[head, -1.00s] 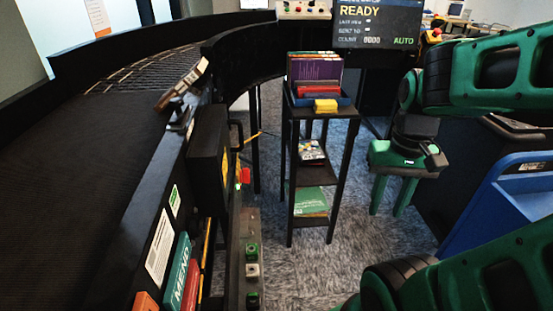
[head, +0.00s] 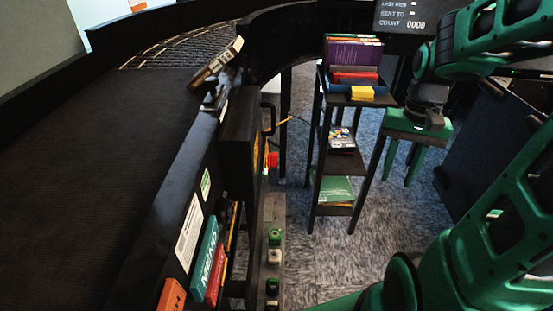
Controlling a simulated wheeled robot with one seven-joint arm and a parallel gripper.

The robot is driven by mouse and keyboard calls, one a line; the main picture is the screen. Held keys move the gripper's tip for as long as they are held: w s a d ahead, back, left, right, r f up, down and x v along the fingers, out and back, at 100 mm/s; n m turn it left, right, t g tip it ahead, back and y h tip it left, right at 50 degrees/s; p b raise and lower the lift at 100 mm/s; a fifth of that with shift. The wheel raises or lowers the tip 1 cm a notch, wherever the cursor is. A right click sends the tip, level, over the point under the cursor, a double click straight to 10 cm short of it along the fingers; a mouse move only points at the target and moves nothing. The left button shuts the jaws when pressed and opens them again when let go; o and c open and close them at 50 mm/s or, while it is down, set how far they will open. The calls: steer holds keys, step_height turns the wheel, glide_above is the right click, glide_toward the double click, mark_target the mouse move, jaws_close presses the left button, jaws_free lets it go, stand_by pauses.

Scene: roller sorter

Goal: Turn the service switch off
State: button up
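A small red knob (head: 272,160) with some yellow beside it shows at the right side of a black box (head: 238,148) on the conveyor's side. It may be the service switch, but it is seen edge-on and I cannot read its position or any label. My gripper (head: 401,165) hangs at the right, fingers pointing down. The two green fingers are apart with nothing between them. It is well to the right of the red knob, beyond the shelf stand, and touches nothing that I can see.
A black shelf stand (head: 333,211) with books and a blue tray stands between the knob and my gripper. A grey button panel (head: 273,245) is below the knob. The black conveyor (head: 100,150) fills the left. Carpet (head: 340,265) is clear in front of the stand.

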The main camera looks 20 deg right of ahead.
steer(key=w+a+f+m+g+y, duration=0.1)
steer(key=w+f+y, duration=0.1)
steer(key=w+f, duration=0.4)
steer(key=w+a+f+m+y, duration=0.1)
steer(key=w+a+f, duration=0.15)
steer(key=w, duration=0.55)
steer(key=m+t+y, duration=0.7)
steer(key=m+y, duration=0.5)
steer(key=y, duration=0.2)
glide_toward(273, 160)
steer(key=w+x, duration=0.1)
steer(key=x, duration=0.6)
steer(key=shift+r, duration=0.4)
steer(key=shift+w, duration=0.1)
jaws_close()
steer(key=shift+a+t, duration=0.1)
steer(key=shift+t, duration=0.2)
